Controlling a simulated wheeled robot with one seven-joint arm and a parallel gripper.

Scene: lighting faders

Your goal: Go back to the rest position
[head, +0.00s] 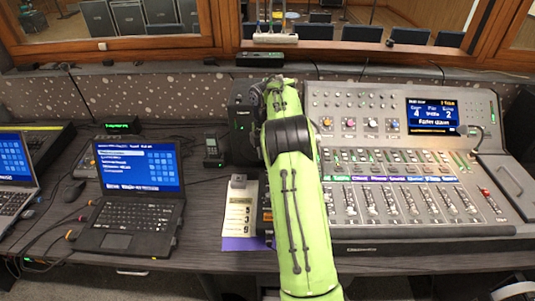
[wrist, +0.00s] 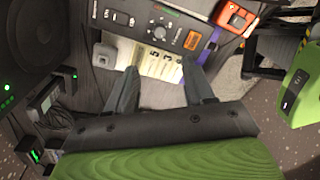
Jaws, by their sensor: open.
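My green arm reaches forward across the desk in the head view, just left of the mixing console (head: 415,150). My gripper's fingers are hidden behind the arm there. In the wrist view, my gripper (wrist: 160,88) is open, with its two grey fingers apart and nothing between them. Beyond the fingertips lies a printed sheet (wrist: 160,66) on the desk, which also shows in the head view (head: 239,215). A small panel with a knob and switches (wrist: 165,22) lies past the sheet. The fingers appear to be above the sheet, apart from it.
An open laptop (head: 140,170) stands left of the arm, with another laptop (head: 15,175) at the far left. A black speaker (wrist: 38,35) is at the left of the wrist view. A handheld device (head: 213,152) stands near the arm. Cables lie around the laptops.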

